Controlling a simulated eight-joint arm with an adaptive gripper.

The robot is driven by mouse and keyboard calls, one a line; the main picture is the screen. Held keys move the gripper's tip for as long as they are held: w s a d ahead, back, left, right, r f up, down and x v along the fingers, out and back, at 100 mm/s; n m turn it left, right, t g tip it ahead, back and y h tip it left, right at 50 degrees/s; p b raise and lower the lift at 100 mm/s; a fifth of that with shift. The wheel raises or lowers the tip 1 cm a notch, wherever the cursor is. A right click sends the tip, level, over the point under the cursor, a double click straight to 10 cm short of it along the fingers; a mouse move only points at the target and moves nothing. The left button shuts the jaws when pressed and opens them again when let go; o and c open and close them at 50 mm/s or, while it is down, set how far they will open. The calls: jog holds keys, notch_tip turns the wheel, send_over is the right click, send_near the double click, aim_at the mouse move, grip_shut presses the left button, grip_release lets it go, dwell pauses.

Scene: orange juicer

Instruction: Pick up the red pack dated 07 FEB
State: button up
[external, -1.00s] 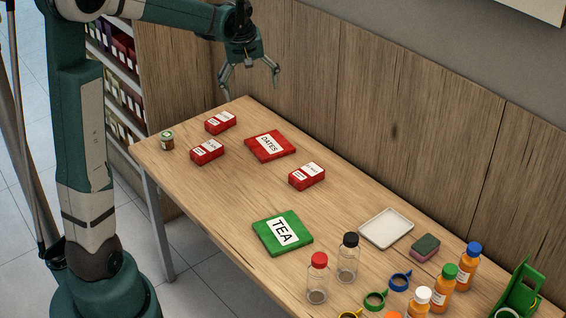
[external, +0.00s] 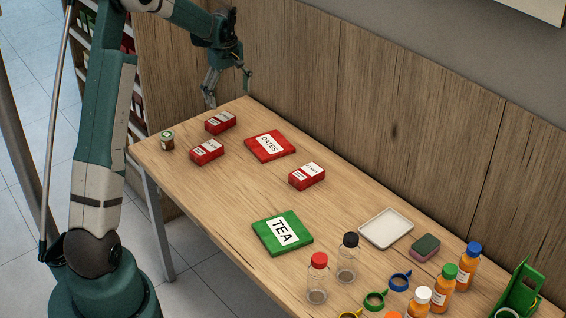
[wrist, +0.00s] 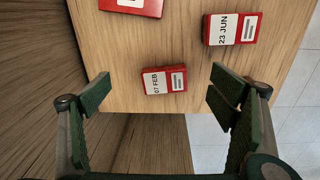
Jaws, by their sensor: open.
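The red pack dated 07 FEB (wrist: 164,80) lies flat on the table near its end edge, label up, in the wrist view. In the external view it is the rearmost red pack (external: 220,122). My gripper (external: 229,98) is open and empty, above and just behind that pack at the table's far end. In the wrist view the pack appears between the open fingers (wrist: 162,95), apart from both. A similar red pack dated 23 JUN (wrist: 231,28) lies to its right; it also shows in the external view (external: 207,152).
A red DATES mat (external: 285,151) and a third red pack (external: 307,176) lie nearby. A small jar (external: 167,140) stands at the table corner. A wooden wall (external: 330,100) runs along the back. A green TEA mat (external: 300,242), bottles and a white tray (external: 375,236) are farther off.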

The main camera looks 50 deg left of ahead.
jog(key=n, duration=0.2)
send_over(220, 119)
jog(key=shift+g, duration=0.3)
notch_tip(220, 119, down, 6)
jog(key=shift+a+r, duration=0.1)
jog(key=shift+f, duration=1.25)
jog(key=shift+f, duration=0.1)
jog(key=shift+w+f+b, duration=0.1)
jog(key=shift+f+b, duration=0.65)
jog(key=shift+f, duration=1.8)
jog(key=shift+c, duration=0.7)
jog(key=c, duration=0.9)
